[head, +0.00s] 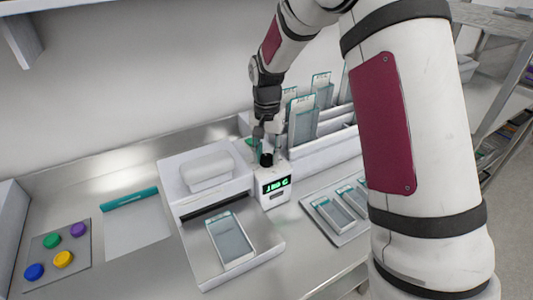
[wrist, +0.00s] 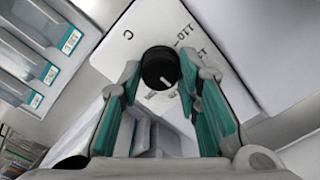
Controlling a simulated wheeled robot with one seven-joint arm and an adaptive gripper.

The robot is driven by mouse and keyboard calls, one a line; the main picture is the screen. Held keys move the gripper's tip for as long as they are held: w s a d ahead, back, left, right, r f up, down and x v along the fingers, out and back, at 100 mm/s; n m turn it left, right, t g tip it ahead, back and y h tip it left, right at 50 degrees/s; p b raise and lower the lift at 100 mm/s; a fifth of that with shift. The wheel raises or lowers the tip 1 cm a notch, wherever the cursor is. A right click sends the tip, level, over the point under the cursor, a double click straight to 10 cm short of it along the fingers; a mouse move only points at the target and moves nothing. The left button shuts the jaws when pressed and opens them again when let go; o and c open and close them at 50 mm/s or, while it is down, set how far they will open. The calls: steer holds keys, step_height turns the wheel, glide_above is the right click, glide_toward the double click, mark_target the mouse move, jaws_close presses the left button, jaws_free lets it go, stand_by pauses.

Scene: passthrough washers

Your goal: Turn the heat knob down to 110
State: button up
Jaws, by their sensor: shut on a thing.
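The black heat knob (wrist: 160,67) sits on the white top plate of a small control box, seen in the wrist view between the two teal-padded fingertips. My gripper (wrist: 160,72) is shut on the knob from both sides. A white mark on the knob points to the lower right. A printed 110 (wrist: 186,32) with a tick is at the upper right of the knob, and other numbers are partly hidden by the right finger. In the head view my gripper (head: 266,152) is over the knob (head: 266,160). The green display (head: 276,185) on the box front is lit, but its digits are hard to read.
A white machine (head: 175,180) with a pouch (head: 230,240) on its front tray stands left of the control box. Racks of pouches (head: 303,120) stand behind, and a pouch tray (head: 345,236) lies at right. Colored discs (head: 63,260) and a teal-edged sheet (head: 137,225) lie left.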

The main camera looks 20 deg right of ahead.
steer(key=n, duration=0.5)
steer(key=shift+n, duration=0.3)
steer(key=n, duration=1.3)
steer(key=shift+n+p, duration=0.3)
steer(key=shift+n, duration=0.1)
steer(key=o, duration=1.2)
steer(key=shift+c, duration=0.2)
